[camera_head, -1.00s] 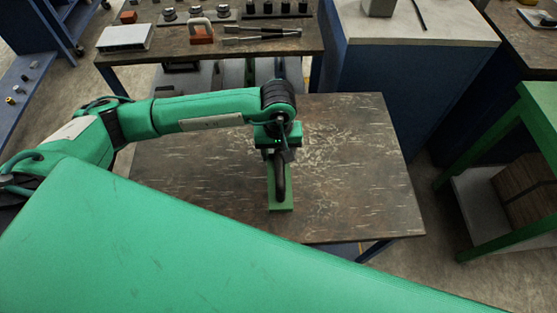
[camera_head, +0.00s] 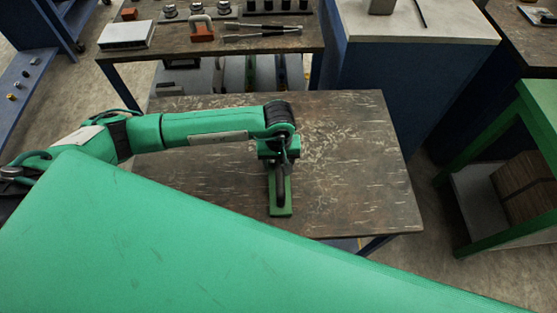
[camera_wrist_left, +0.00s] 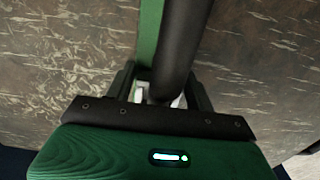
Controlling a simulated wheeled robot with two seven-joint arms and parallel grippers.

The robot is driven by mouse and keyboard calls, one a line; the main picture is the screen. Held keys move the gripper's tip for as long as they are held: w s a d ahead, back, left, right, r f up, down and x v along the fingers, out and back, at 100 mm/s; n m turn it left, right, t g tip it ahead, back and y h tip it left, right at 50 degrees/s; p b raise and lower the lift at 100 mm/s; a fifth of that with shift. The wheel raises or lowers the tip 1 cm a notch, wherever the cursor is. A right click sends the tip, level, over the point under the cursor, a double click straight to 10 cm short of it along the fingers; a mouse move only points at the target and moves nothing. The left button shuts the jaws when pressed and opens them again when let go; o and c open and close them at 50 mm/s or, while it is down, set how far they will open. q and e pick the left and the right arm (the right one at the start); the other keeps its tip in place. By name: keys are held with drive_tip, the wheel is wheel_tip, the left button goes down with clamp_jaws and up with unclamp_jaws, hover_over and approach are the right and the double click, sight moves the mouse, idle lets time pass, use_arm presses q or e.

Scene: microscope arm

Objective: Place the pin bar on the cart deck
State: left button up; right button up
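The green bar with a dark curved handle, which I take to be the pin bar (camera_head: 280,211), is over the middle of a dark, scuffed top, probably the cart deck (camera_head: 350,160). I cannot tell whether it touches that top. My left gripper (camera_head: 279,158) is above its far end, pointing down. In the left wrist view, the fingers of my left gripper (camera_wrist_left: 165,92) are on both sides of the dark handle (camera_wrist_left: 181,40). The bar's green strip (camera_wrist_left: 150,30) runs alongside. The exact contact is partly hidden. My right gripper is not in view.
A bench (camera_head: 220,45) with tools and a red block with a grey handle (camera_head: 202,30) stands at the back. A blue cabinet (camera_head: 385,80) is behind right, a green stand (camera_head: 537,100) at far right. A large green panel covers the front. The scuffed top is clear around the bar.

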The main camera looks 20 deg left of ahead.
use_arm(q)
drive_tip(key=o, duration=0.4)
drive_tip(key=shift+o, duration=0.2)
drive_tip(key=shift+r, duration=0.2)
wheel_tip(320, 180, up, 10)
drive_tip(key=b, duration=0.3)
drive_tip(key=shift+r, duration=0.9)
